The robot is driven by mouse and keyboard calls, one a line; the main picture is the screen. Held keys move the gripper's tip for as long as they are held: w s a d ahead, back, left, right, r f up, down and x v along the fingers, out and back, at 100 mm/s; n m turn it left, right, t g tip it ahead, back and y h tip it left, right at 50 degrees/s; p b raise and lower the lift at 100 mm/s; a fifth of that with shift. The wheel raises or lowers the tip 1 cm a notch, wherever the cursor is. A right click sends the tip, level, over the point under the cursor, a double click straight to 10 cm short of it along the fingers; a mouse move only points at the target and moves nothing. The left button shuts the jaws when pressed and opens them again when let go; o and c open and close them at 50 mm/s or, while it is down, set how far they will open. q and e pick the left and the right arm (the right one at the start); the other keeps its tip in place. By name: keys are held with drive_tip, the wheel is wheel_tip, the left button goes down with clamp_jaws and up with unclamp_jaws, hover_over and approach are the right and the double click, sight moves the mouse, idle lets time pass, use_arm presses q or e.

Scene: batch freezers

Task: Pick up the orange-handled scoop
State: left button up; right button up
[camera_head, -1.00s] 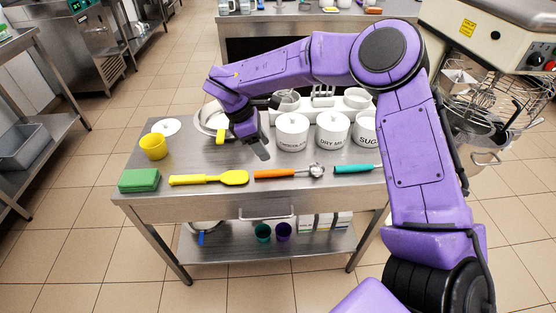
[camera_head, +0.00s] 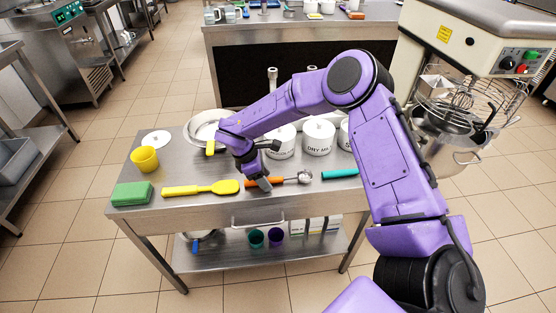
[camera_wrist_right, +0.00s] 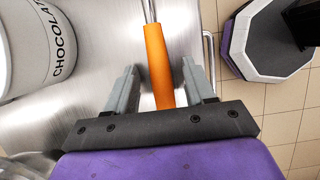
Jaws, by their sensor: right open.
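The orange-handled scoop (camera_head: 291,180) lies on the steel table, its metal bowl to the right in the head view. In the right wrist view its orange handle (camera_wrist_right: 160,62) lies between the two grey fingers of my right gripper (camera_wrist_right: 162,85), closer to the right finger. My right gripper (camera_head: 260,183) is open at the left end of the handle in the head view and partly hides that end. I cannot tell whether a finger touches the handle. My left gripper is not in view.
On the steel table (camera_head: 224,208) a yellow spatula (camera_head: 200,189) lies left of the scoop and a teal-handled tool (camera_head: 340,174) lies right. White canisters (camera_head: 318,137) stand close behind. A green sponge (camera_head: 131,193) and a yellow cup (camera_head: 145,159) are at the left.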

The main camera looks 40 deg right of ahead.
drive_tip(key=shift+f, duration=0.1)
clamp_jaws()
